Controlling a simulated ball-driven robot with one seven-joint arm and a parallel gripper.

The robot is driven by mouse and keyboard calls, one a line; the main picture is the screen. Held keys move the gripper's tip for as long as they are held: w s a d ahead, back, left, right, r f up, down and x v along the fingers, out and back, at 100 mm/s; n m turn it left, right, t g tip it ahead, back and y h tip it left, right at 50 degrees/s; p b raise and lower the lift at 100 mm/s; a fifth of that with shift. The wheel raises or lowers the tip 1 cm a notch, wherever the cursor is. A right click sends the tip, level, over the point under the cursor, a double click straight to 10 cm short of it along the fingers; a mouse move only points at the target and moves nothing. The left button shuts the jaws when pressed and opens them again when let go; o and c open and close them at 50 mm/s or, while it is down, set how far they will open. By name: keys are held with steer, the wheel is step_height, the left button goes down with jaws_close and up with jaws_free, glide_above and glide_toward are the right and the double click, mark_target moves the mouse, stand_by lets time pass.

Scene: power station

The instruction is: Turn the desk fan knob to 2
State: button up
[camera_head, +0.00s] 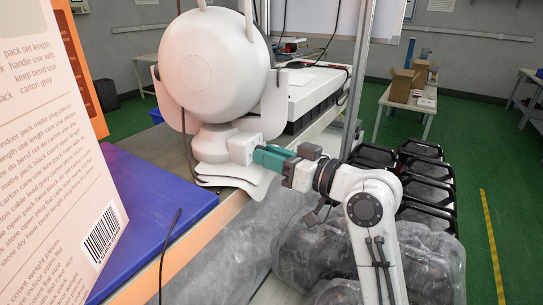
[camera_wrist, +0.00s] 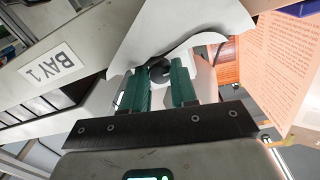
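The white desk fan (camera_head: 212,65) stands on the bench in the head view, with a round head and a white base (camera_head: 232,172). My gripper (camera_head: 257,153), with teal fingers, is level at the white block low on the fan's right side. The fingers hide the knob in the head view. In the wrist view a dark round knob (camera_wrist: 159,70) shows between the tips of my two teal fingers (camera_wrist: 160,78). The fingers stand apart, one on each side of it. I cannot tell whether they touch it. No number marks on the knob are readable.
A blue mat (camera_head: 170,215) and a large printed carton (camera_head: 60,170) are at the left, near the fan. A white case (camera_head: 310,85) lies behind the fan. Black crates (camera_head: 425,180) and grey wrapped bundles (camera_head: 240,245) fill the floor beside the bench.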

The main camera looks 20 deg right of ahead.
jaws_close()
steer(key=m+p, duration=0.3)
stand_by(0.4)
steer(key=o, duration=0.5)
jaws_free()
steer(key=shift+o, duration=0.2)
